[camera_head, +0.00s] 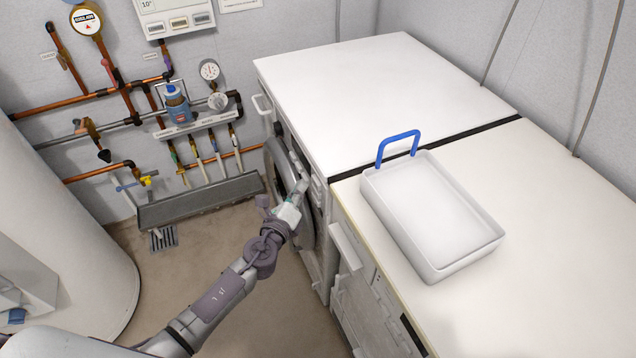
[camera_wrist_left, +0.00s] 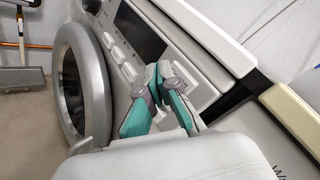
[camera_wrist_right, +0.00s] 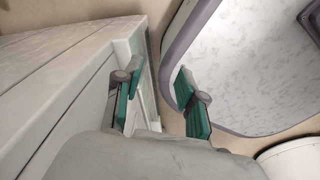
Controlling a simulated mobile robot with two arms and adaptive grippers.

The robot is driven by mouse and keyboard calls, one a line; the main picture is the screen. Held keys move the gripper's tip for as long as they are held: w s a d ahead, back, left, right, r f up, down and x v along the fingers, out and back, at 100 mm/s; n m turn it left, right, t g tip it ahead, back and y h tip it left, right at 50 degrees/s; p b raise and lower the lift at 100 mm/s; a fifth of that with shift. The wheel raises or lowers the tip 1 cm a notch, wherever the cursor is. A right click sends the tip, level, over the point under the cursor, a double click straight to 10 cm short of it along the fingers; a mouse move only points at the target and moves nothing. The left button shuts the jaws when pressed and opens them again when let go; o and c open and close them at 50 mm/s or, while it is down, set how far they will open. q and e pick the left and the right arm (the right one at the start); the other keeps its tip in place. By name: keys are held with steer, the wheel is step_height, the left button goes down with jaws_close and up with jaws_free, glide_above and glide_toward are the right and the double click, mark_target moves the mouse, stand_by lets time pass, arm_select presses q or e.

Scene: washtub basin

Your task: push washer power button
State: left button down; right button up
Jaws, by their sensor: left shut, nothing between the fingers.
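The washer (camera_head: 320,225) is the white-topped machine with a round door, and its front faces left in the head view. In the left wrist view its grey door (camera_wrist_left: 85,85) is at left. Beside the door is the control panel, with a dark display (camera_wrist_left: 140,32) and a row of pale buttons (camera_wrist_left: 118,54). My left gripper (camera_head: 302,186) is shut and empty at the panel; its fingertips (camera_wrist_left: 166,68) are just in front of it. I cannot tell whether they touch it. The power button cannot be made out for certain. My right gripper (camera_wrist_right: 158,80) is open and empty.
A white tray (camera_head: 378,210) with a blue handle (camera_head: 398,140) stands on the right counter (camera_head: 560,250). A white tank (camera_head: 70,190) is at left. Pipes and a blue bottle (camera_head: 176,102) line the back wall.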

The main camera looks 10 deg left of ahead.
arm_select(q)
steer(key=s+a, duration=0.2)
steer(key=a, duration=0.1)
steer(key=s+a, duration=0.1)
steer(key=a, duration=0.1)
steer(key=shift+s+b, duration=0.15)
steer(key=shift+b, duration=0.25)
steer(key=shift+f, duration=0.1)
steer(key=s+a+f+n+g+y, duration=0.1)
steer(key=s+a+f+n+g, duration=0.15)
steer(key=s+f+n, duration=0.55)
steer(key=s+a+f+n+g+y, duration=0.1)
steer(key=s+a+f+g, duration=0.2)
steer(key=f, duration=0.9)
steer(key=s+a+f+n+g+y, duration=0.1)
steer(key=s+f+n+g, duration=0.35)
steer(key=f, duration=0.65)
steer(key=s+f+n+g, duration=0.2)
steer(key=s+f+n, duration=0.2)
steer(key=s, duration=0.7)
steer(key=s+d+f+n+g, duration=0.1)
steer(key=s+f+n, duration=0.3)
steer(key=s, duration=0.7)
steer(key=s+d+f+n+g, duration=0.1)
steer(key=s+f+n+g, duration=0.2)
steer(key=s+f, duration=0.3)
steer(key=s+n, duration=0.1)
steer(key=s, duration=0.4)
steer(key=shift+s+d, duration=0.2)
steer(key=shift+d, duration=0.05)
